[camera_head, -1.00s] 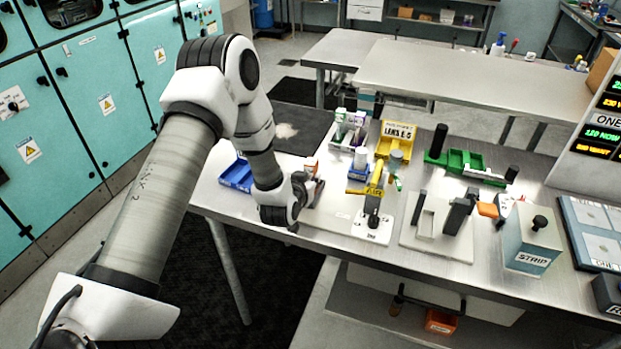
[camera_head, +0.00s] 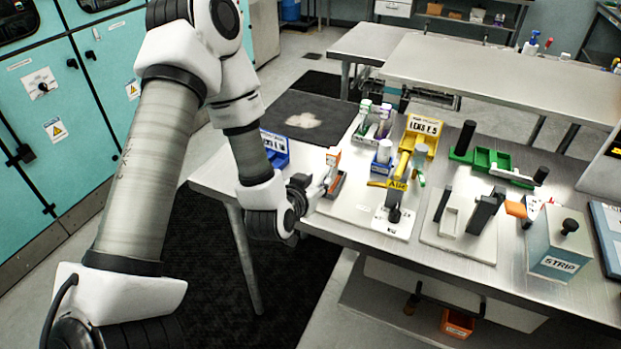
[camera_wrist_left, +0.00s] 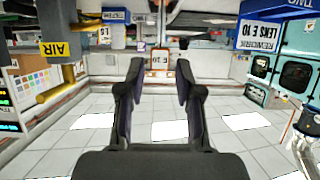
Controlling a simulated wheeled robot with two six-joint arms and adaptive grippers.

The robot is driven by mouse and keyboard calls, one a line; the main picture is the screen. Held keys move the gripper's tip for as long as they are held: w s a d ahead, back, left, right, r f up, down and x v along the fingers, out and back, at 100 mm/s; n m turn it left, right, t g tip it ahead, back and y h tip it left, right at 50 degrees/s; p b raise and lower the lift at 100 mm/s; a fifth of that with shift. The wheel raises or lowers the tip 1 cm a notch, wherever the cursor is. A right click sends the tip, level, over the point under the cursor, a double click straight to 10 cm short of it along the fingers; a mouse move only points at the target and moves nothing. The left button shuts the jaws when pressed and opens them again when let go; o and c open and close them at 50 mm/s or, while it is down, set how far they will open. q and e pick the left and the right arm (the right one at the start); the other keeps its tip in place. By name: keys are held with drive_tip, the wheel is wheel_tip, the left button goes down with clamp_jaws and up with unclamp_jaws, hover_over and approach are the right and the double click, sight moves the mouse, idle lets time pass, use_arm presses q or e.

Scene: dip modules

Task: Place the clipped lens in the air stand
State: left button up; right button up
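The air stand carries a yellow AIR label (camera_head: 397,185) and a yellow tube, on a white base at the table's front; the label also shows upside down in the left wrist view (camera_wrist_left: 54,48). My left gripper (camera_head: 326,186) is by the table's front left edge, left of the air stand. In the left wrist view its fingers (camera_wrist_left: 158,72) are apart with nothing gripped. A small orange-framed piece with a pale label (camera_wrist_left: 159,59) shows beyond the gap; an orange piece (camera_head: 332,160) is near the fingertips. I cannot tell whether it is the clipped lens. My right gripper is not in view.
A blue lens tray (camera_head: 274,148) is behind my left wrist. A yellow LENS E 5 tray (camera_head: 432,122), capped bottles (camera_head: 384,122), a green rack (camera_head: 487,160) and a STRIP box (camera_head: 560,250) crowd the table. Bare metal shows right of the yellow tray.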

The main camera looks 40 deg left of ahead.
use_arm(q)
drive_tip(key=s+d+f+m+g+h, duration=0.1)
drive_tip(key=s+d+f+g, duration=0.2)
drive_tip(key=s+f, duration=0.3)
drive_tip(key=s+d+f+m+g+h, duration=0.1)
drive_tip(key=s+d+f+g+h, duration=0.2)
drive_tip(key=f, duration=0.6)
drive_tip(key=s+d+f+g, duration=0.2)
drive_tip(key=s+f, duration=0.3)
drive_tip(key=s, duration=0.3)
drive_tip(key=s+d+f+g, duration=0.3)
drive_tip(key=s+f+g, duration=0.1)
drive_tip(key=s, duration=0.5)
drive_tip(key=shift+s+f+g+y, duration=0.25)
drive_tip(key=shift+f+g+y, duration=0.15)
drive_tip(key=shift+g, duration=0.1)
drive_tip(key=shift+w+d, duration=0.1)
drive_tip(key=shift+w, duration=0.05)
